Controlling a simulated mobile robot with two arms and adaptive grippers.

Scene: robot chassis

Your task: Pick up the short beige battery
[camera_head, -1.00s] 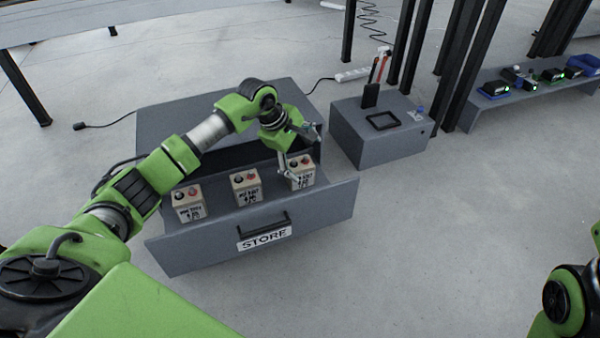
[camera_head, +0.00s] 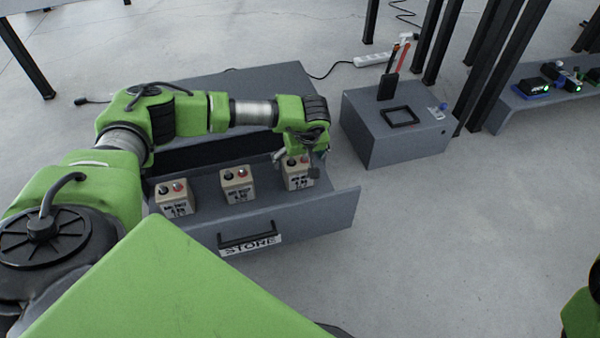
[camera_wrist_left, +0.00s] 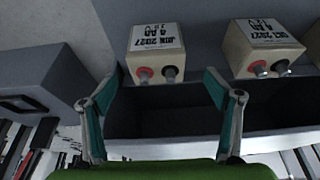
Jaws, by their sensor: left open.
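Three short beige batteries with one dark and one red terminal each stand in the open grey drawer: the left battery (camera_head: 174,198), the middle battery (camera_head: 238,186) and the right battery (camera_head: 298,174). My left gripper (camera_head: 301,163) is at the right battery, partly covering its top. In the left wrist view the right battery (camera_wrist_left: 156,42) lies ahead between the two spread fingers of the left gripper (camera_wrist_left: 160,82), with its label upside down. The middle battery (camera_wrist_left: 264,48) is to the right there. No grip shows. My right gripper is out of view.
The drawer front (camera_head: 340,208) has a handle (camera_head: 248,234) and a STORE label. A grey box (camera_head: 415,142) with a black square frame on top stands to the right. A grey bench (camera_head: 510,114) with devices is farther right. Open floor lies in front.

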